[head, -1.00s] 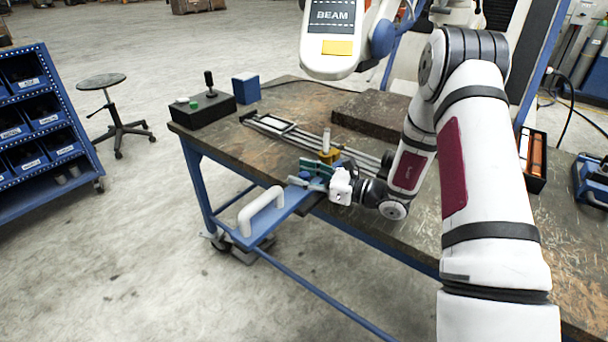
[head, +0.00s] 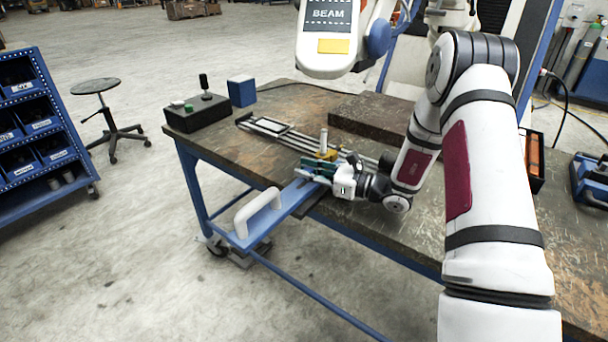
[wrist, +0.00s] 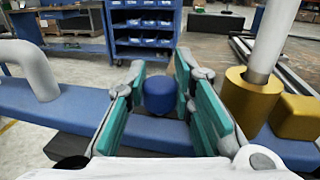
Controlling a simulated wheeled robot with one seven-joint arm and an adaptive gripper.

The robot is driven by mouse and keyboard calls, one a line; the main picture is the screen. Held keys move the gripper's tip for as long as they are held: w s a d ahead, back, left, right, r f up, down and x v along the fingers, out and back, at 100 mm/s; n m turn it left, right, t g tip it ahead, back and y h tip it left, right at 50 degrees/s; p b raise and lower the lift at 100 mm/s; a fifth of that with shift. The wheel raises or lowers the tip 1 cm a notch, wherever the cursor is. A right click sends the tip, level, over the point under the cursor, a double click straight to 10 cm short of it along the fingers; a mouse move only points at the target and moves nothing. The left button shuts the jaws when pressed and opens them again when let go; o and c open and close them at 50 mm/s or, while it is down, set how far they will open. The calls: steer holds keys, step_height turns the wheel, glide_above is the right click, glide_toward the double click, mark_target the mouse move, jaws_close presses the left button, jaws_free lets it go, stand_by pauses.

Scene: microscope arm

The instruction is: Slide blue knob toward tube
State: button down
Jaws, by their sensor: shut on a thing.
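The blue knob (wrist: 160,93) is a short round piece above the blue bar (wrist: 155,130). It sits between the two teal fingers of my gripper (wrist: 159,80), which are shut on it. In the head view my gripper (head: 318,171) is over the inner end of the blue bar, and the knob is mostly hidden by the fingers. A pale upright tube (head: 323,141) stands in a gold collar beside the gripper. In the wrist view the tube (wrist: 272,38) and gold collar (wrist: 250,95) are just right of the right finger, with a small gap.
A white handle (head: 258,212) rises from the bar's outer end. Metal rails (head: 290,138) run behind the gripper. A black control box (head: 197,112), a blue block (head: 242,91) and a brown slab (head: 375,118) are on the table. A white BEAM housing (head: 326,55) hangs above.

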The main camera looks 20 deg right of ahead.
steer(key=c, duration=1.3)
jaws_free()
steer(key=shift+d, duration=0.1)
steer(key=v, duration=1.2)
steer(key=shift+r, duration=0.1)
